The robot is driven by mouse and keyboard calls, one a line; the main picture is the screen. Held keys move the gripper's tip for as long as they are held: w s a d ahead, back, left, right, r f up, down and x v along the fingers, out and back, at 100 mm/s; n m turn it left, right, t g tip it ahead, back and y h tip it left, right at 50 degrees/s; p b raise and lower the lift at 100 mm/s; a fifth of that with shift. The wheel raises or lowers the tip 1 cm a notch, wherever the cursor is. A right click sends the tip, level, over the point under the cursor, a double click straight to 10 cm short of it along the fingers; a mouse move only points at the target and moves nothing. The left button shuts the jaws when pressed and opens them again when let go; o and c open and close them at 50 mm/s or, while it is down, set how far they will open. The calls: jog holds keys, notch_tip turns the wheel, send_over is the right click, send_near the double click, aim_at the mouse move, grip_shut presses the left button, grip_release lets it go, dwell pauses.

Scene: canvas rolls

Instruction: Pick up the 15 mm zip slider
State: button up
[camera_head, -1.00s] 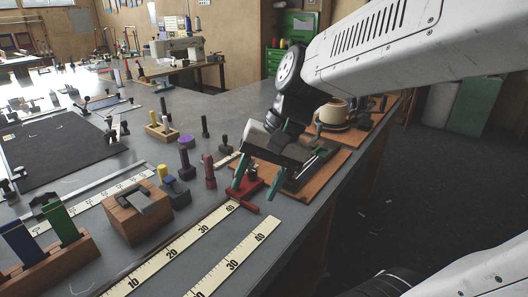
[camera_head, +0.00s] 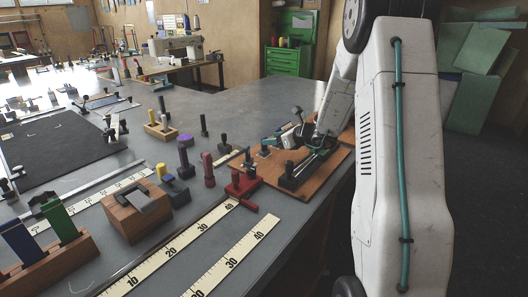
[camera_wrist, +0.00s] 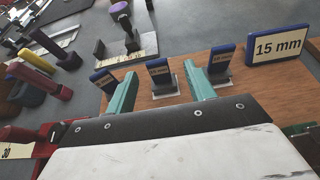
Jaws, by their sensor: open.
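A blue-edged sign reading "15 mm" (camera_wrist: 277,45) stands on the wooden board (camera_wrist: 265,82) at the right of the wrist view. Three small dark holders with blue-backed labels stand in a row to its left: a right one (camera_wrist: 222,60), a middle one (camera_wrist: 160,70) and a left one (camera_wrist: 103,80). Their print is too small to read, and I cannot tell which is the 15 mm zip slider. My gripper (camera_wrist: 163,92) is open, its teal fingers apart, with the middle holder beyond and between them. The right holder is close to the right fingertip. In the head view my gripper (camera_head: 272,142) is partly hidden.
A red clamp-like tool (camera_head: 241,186) sits at the board's left corner. A black-handled device (camera_head: 300,170) lies on the board. Several upright pegs and a purple-topped spool (camera_head: 185,141) stand left on the grey table.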

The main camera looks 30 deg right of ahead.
jog(key=x, duration=0.6)
jog(key=shift+w+a+f, duration=0.25)
jog(key=shift+a, duration=0.05)
jog(key=c, duration=1.1)
